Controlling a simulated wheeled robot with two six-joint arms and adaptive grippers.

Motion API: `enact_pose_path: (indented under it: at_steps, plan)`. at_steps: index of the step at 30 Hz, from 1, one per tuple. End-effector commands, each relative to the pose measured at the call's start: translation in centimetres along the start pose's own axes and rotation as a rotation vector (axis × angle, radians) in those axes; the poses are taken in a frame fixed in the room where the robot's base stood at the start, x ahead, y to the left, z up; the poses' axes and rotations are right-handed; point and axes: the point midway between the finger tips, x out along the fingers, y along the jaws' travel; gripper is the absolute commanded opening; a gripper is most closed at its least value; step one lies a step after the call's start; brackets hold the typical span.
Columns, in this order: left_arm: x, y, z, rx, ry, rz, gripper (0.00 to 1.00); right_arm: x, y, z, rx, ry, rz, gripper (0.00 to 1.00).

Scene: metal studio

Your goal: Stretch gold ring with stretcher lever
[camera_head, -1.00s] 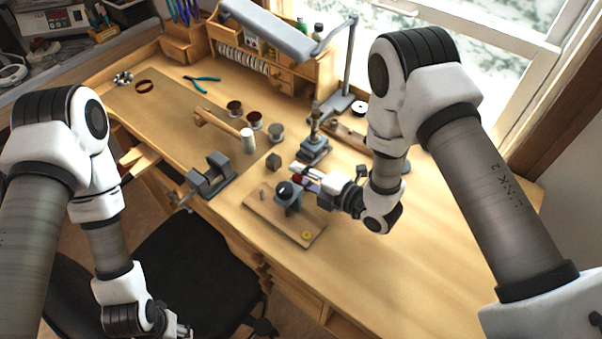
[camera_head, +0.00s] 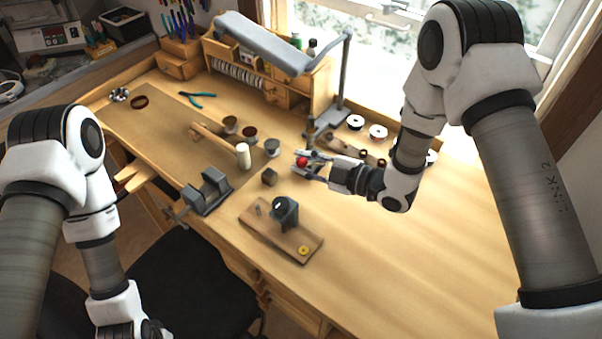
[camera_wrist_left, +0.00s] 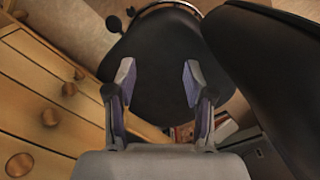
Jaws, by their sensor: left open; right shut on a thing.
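The ring stretcher (camera_head: 285,213), a dark grey block, stands on a wooden board (camera_head: 262,232) on the bench. A small yellow ring-like piece (camera_head: 303,250), perhaps the gold ring, lies on the board's near right end. My right gripper (camera_head: 304,164) is shut on a red ball-shaped knob (camera_head: 301,162), above and behind the stretcher in the picture. I cannot make out a lever shaft between knob and stretcher. My left gripper (camera_wrist_left: 158,76) is open and empty over the chair in the left wrist view; its fingertips are not clear in the head view.
A grey vise (camera_head: 207,193) sits at the bench's front edge, left of the board. A black chair (camera_head: 200,265) stands in front. The bench's right side is clear.

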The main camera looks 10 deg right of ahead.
Motion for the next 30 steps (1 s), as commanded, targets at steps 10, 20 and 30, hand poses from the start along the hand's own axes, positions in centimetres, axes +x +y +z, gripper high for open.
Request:
enact_pose_path:
  at_steps: [10,20,30]
  plan:
    - [0.7,0.0,0.0,0.000,0.000,0.000,0.53,-0.4,2.4,0.2,0.126,0.027,0.002,0.00]
    - [0.8,0.0,0.0,0.000,0.000,0.000,0.53,-0.5,3.0,0.3,0.125,0.028,0.001,0.00]
    - [0.8,0.0,0.0,0.000,0.000,0.000,0.53,-0.5,3.1,0.3,0.124,0.028,0.001,0.34]
